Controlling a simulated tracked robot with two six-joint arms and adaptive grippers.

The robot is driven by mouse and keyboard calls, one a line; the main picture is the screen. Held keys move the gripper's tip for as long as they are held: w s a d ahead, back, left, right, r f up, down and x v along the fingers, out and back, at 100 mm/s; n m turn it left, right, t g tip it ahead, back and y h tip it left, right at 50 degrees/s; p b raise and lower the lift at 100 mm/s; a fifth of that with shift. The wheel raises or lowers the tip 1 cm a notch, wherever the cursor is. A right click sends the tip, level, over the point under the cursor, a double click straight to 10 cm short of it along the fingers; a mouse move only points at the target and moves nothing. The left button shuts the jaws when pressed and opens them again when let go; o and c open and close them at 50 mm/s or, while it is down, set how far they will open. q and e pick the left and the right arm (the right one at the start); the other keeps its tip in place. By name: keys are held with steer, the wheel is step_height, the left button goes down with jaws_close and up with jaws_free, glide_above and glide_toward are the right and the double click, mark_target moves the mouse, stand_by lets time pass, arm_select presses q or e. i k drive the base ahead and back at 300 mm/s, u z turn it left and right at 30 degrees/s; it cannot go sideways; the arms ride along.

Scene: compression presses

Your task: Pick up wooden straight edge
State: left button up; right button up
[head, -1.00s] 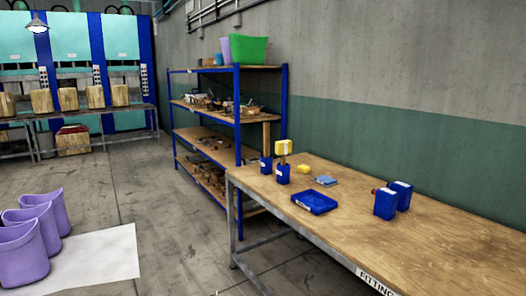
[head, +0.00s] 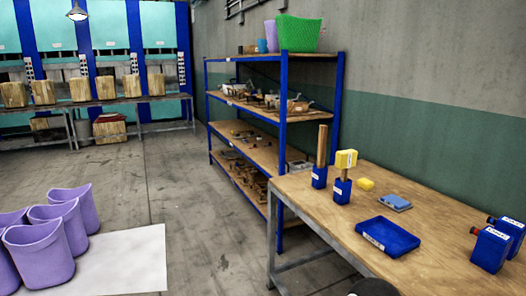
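A flat wooden strip (head: 322,146), which looks like the wooden straight edge, stands upright in a small blue holder (head: 319,177). The holder is at the far left corner of the wooden-topped table (head: 440,253). Neither of my grippers can be made out in the head view. A dark rounded part shows at the bottom edge, too cut off to identify.
A blue-framed shelf (head: 283,170) stands behind. Purple bins (head: 40,252) stand at left by a white floor sheet (head: 115,262). Open floor lies between.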

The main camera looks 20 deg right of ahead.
mark_target(323, 133)
steer(key=i, duration=1.35)
steer(key=z, duration=0.45)
steer(key=i, duration=0.45)
steer(key=z, duration=0.35)
